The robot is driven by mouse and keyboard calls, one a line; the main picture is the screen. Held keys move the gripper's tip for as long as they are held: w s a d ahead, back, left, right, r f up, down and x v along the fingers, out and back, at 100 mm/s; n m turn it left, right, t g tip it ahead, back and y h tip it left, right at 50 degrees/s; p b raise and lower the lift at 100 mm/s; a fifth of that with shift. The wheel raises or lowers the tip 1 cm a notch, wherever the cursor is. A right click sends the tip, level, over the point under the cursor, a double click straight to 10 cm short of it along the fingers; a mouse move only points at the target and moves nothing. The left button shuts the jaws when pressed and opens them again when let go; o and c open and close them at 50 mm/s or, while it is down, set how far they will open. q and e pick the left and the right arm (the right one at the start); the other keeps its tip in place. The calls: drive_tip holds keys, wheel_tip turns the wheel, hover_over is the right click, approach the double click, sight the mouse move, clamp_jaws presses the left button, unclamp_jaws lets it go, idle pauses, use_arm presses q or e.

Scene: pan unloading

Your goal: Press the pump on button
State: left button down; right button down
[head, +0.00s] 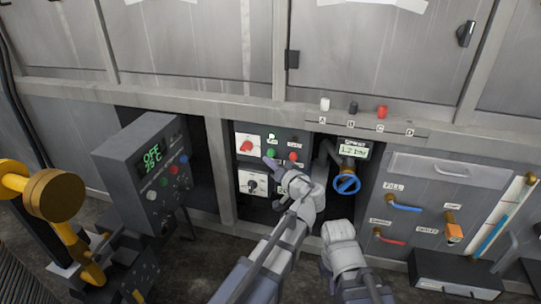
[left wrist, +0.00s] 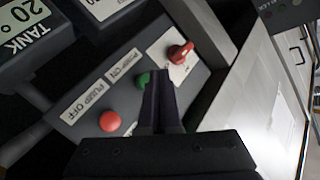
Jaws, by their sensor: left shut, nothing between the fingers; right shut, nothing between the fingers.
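The pump on button is green and sits on a dark panel (head: 283,141), with a red button (head: 294,156) to its right. In the left wrist view the green button (left wrist: 143,78) lies under the PUMP ON label (left wrist: 126,69), and the red button (left wrist: 110,121) is by PUMP OFF. My left gripper (head: 267,161) is shut and empty, its tips (left wrist: 160,73) right at the green button and partly covering it. I cannot tell whether they touch. My right gripper (head: 325,268) is shut and empty, low and right of the panel.
A red knob (head: 246,147) on a white plate is beside the green button. A black knob (head: 252,184) is below it. A blue valve wheel (head: 347,184) and pressure display (head: 354,151) are to the right. A grey control box (head: 134,148) stands left.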

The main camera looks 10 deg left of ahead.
use_arm(q)
drive_tip(key=s, duration=0.4)
drive_tip(key=shift+s, duration=0.35)
idle(0.3)
